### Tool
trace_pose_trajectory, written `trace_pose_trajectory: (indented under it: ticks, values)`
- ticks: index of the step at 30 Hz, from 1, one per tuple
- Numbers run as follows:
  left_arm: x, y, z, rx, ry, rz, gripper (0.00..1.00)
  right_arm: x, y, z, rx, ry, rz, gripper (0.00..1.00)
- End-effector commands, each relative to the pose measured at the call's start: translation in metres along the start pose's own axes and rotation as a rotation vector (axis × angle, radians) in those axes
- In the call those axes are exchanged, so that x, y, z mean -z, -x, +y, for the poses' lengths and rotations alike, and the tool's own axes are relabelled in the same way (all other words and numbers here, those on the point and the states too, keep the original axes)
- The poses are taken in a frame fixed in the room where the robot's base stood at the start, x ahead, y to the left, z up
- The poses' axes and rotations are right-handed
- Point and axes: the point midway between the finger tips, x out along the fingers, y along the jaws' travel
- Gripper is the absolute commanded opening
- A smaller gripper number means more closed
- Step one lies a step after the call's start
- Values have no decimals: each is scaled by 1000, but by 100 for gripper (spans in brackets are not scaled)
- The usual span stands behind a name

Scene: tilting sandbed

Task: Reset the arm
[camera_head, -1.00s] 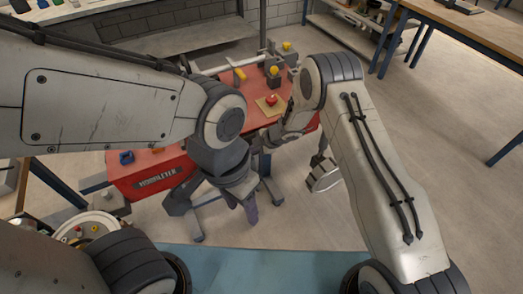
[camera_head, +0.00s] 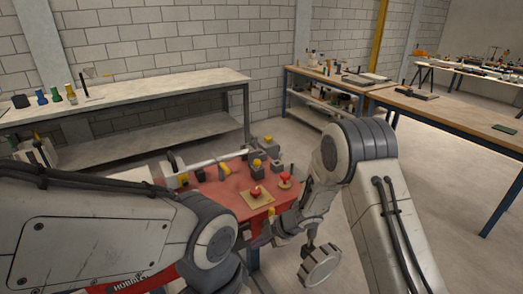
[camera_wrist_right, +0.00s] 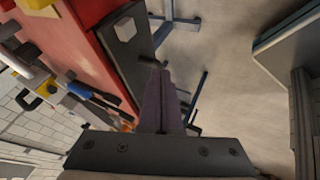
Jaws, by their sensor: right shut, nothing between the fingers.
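My right arm comes in from the right in the head view, bent at the elbow. Its gripper (camera_head: 272,232) is low beside the right end of the red sandbed machine (camera_head: 225,200). In the right wrist view the dark fingers (camera_wrist_right: 162,98) are shut with nothing between them, just off the machine's dark side edge. They look clear of it, but the exact gap cannot be told. My left arm crosses the lower left of the head view and hides part of the machine. Its gripper is out of view below.
A white bench (camera_head: 130,97) stands behind; open floor lies right.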

Motion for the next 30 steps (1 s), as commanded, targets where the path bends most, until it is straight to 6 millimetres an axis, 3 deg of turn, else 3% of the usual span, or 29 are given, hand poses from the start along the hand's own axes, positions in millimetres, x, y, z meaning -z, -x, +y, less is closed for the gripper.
trace_pose_trajectory:
  ticks: [4,7,11,14,18,21,25,30]
  values:
    - [0,0,0,0,0,0,50,11,25,26,-78,-74,-108,0]
    - [0,0,0,0,0,0,50,24,62,44,-162,-203,-236,0]
    - [0,0,0,0,0,0,50,46,118,35,-242,-442,-391,0]
    - [0,0,0,0,0,0,50,66,158,5,-256,-646,-476,0]
    - [0,0,0,0,0,0,50,101,205,-65,-195,-935,-551,0]
    - [0,0,0,0,0,0,50,128,228,-119,-102,-1107,-577,0]
    - [0,0,0,0,0,0,50,156,246,-170,15,-1247,-588,0]
    - [0,0,0,0,0,0,50,173,256,-200,95,-1321,-593,0]
